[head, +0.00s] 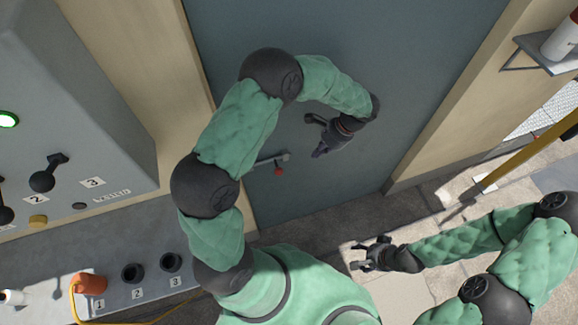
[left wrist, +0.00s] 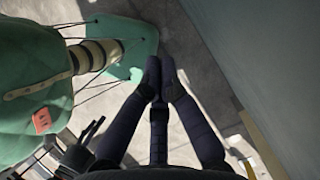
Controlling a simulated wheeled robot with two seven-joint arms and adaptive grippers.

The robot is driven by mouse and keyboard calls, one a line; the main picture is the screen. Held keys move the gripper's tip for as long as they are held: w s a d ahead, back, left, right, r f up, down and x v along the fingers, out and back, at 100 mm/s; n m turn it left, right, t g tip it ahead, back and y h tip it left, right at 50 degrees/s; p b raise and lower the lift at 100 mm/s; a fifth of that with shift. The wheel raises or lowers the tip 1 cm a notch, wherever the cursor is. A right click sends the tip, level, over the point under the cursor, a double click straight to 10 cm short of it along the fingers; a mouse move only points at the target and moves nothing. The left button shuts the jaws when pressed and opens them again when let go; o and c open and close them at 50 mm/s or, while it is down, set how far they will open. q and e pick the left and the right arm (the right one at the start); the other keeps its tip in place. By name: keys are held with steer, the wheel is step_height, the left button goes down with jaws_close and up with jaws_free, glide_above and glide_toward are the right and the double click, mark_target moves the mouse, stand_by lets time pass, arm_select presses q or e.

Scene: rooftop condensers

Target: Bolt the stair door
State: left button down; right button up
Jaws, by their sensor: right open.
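The stair door (head: 330,50) is a flat blue-grey panel that fills the upper middle of the head view. It looks closed in its beige frame. A grey bolt or handle bar (head: 270,159) with a red knob (head: 278,171) sits low on the door's left side. My left gripper (head: 314,135) is in front of the door, up and right of the red knob and apart from it. My right gripper (head: 362,257) is open and empty, low above the paving.
A grey control cabinet (head: 60,110) with a green light and black levers stands at left. Below it a ledge (head: 140,295) carries numbered sockets and an orange plug (head: 88,284) with a yellow cable. A wall shelf (head: 545,52) juts out at upper right.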

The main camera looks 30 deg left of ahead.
mark_target(280, 171)
arm_select(q)
steer(key=s+a+f+b, duration=0.1)
steer(key=s+a+f, duration=0.4)
steer(key=f, duration=0.3)
steer(key=shift+a+f, duration=0.15)
steer(key=shift+a, duration=0.6)
steer(key=shift+s, duration=0.1)
steer(key=s+a, duration=0.3)
steer(key=shift+s, duration=0.25)
